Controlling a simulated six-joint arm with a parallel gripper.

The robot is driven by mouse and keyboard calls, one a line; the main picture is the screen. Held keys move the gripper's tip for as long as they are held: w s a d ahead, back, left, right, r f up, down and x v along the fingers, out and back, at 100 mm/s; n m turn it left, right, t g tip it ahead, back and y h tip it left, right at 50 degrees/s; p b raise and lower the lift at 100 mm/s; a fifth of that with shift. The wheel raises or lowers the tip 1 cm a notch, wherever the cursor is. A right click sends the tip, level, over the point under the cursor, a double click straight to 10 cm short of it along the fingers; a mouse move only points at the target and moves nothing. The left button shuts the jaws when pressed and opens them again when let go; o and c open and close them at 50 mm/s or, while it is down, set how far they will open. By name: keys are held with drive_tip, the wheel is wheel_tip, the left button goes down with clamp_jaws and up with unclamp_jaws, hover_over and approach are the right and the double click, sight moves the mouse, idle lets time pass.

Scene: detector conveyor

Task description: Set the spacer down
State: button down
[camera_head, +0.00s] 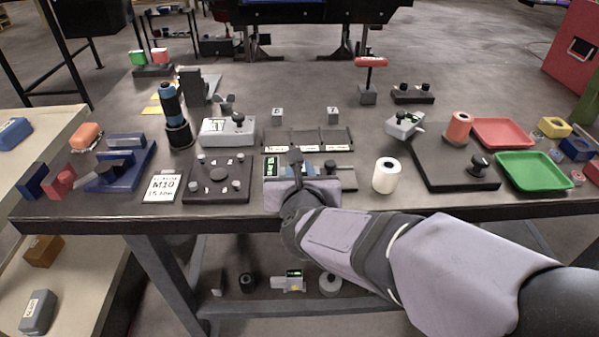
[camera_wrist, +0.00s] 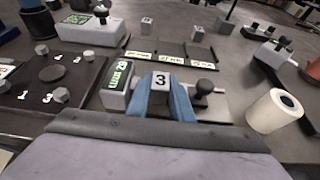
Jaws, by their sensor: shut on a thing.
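The spacer is a small grey block marked 3 (camera_wrist: 160,81), held between the blue fingers of my gripper (camera_wrist: 163,98) in the wrist view. In the head view my gripper (camera_head: 308,172) is at the front middle of the table and its body hides most of the block. A grey gauge with a green display (camera_wrist: 118,80) is right beside the fingers on the left, and a black knob (camera_wrist: 204,88) is on the right. The display also shows in the head view (camera_head: 271,168). I cannot tell whether the block touches the surface below it.
A dark tray with three labelled compartments (camera_wrist: 172,46) lies just behind. Two numbered grey blocks (camera_head: 277,116) (camera_head: 332,115) stand behind it. A white roll (camera_head: 387,176) stands close on the right, and a dark plate with pegs (camera_head: 216,190) lies on the left.

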drive_tip(key=shift+f, duration=0.15)
drive_tip(key=c, duration=1.8)
unclamp_jaws()
drive_tip(key=shift+c, duration=0.2)
drive_tip(key=shift+s+r, duration=0.15)
drive_tip(key=shift+r, duration=0.2)
drive_tip(key=p+v, duration=0.1)
drive_tip(key=v, duration=0.3)
drive_tip(key=shift+s+r+p, duration=0.15)
drive_tip(key=shift+s+p, duration=0.15)
drive_tip(key=shift+s, duration=0.25)
